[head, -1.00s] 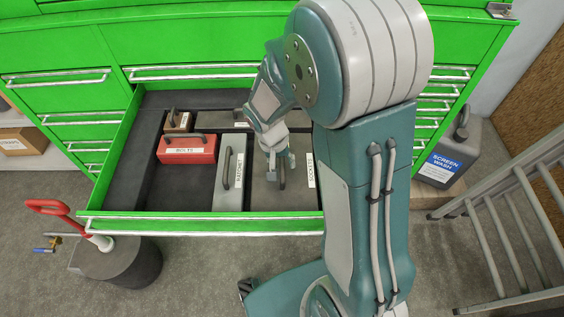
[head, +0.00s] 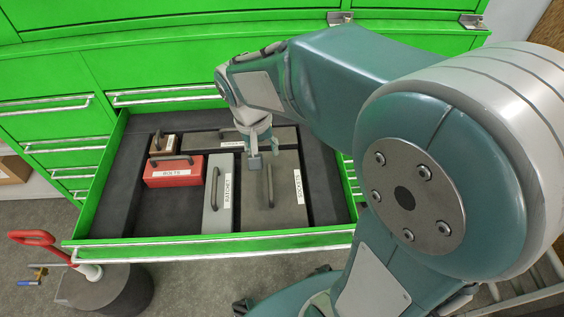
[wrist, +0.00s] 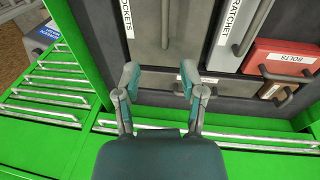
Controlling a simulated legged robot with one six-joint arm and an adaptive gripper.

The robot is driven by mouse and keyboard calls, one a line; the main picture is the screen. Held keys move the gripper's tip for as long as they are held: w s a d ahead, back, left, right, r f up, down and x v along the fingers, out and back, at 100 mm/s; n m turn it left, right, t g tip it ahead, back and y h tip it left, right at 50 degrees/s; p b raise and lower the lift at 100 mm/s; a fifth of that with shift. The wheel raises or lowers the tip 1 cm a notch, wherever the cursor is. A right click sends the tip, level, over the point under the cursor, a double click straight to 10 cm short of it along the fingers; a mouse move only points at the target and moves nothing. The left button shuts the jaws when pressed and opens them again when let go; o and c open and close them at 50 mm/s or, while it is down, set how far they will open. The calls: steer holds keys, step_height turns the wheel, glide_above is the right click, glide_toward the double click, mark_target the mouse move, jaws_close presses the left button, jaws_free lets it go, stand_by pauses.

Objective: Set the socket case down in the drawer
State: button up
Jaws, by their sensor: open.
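The grey socket case (head: 284,205), labelled SOCKETS, lies flat in the open green drawer (head: 215,246), right of the ratchet case. Its dark handle faces up. It also shows in the wrist view (wrist: 188,35), beyond my fingertips. My gripper (head: 264,158) is open and empty, above the back end of the socket case. In the wrist view my two fingers (wrist: 158,78) are spread apart, with nothing between them. The case's handle is clear of the fingers.
In the drawer are the grey ratchet case (head: 218,198), the red bolts case (head: 172,177), a small brown case (head: 162,146) and a long grey case at the back. Dark free liner lies at left and right. A red-handled object (head: 40,238) stands outside, front left.

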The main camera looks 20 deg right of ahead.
steer(key=s+d+r+n+t+y, duration=0.1)
steer(key=s+r+n+t, duration=0.2)
steer(key=s+r+t, duration=0.2)
steer(key=s+r, duration=0.3)
steer(key=s, duration=0.4)
steer(key=shift+s+d+y, duration=0.3)
steer(key=shift+s+d, duration=0.05)
steer(key=shift+s, duration=0.05)
steer(key=shift+r, duration=0.1)
